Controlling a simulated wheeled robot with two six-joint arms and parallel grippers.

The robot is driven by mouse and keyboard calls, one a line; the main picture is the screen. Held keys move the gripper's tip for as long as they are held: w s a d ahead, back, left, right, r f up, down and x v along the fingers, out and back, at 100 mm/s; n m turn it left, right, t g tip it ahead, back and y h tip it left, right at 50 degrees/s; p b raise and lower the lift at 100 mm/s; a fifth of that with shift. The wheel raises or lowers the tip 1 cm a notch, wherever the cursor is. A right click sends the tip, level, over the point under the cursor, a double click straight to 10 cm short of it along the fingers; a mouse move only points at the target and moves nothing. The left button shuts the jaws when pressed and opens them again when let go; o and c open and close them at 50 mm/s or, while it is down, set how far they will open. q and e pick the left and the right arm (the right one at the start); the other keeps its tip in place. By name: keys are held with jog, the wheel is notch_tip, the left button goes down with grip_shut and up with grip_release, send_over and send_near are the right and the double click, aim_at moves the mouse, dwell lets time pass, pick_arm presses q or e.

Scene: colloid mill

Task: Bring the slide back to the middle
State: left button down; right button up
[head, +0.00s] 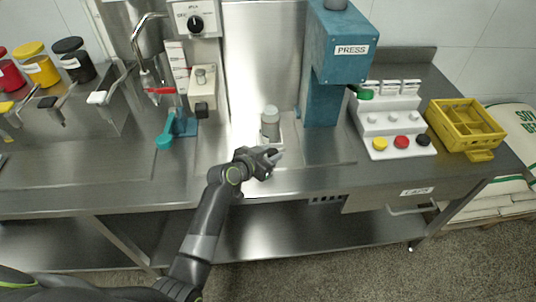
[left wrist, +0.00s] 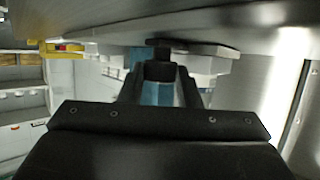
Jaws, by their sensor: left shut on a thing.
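The slide appears to be the low pale plate (head: 284,141) on the steel counter, left of the blue press, with a grey-green cylinder (head: 270,122) standing upright on it. My left gripper (head: 270,160) is at the slide's front end, near the counter's front edge. In the left wrist view its fingers (left wrist: 160,75) are shut on a small dark handle (left wrist: 159,53) in front of a pale plate (left wrist: 212,57). The gripper hides the handle in the head view. My right gripper is not in view.
The blue press (head: 323,100) stands right of the slide. A white button stand (head: 388,125) and a yellow crate (head: 462,130) are further right. The counter (head: 225,180) is bare around the arm.

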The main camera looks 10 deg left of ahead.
pick_arm(q)
jog(key=c, duration=1.3)
grip_release()
jog(key=shift+c, duration=0.2)
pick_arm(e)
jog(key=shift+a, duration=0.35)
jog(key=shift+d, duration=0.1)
pick_arm(q)
jog(key=shift+s, duration=0.1)
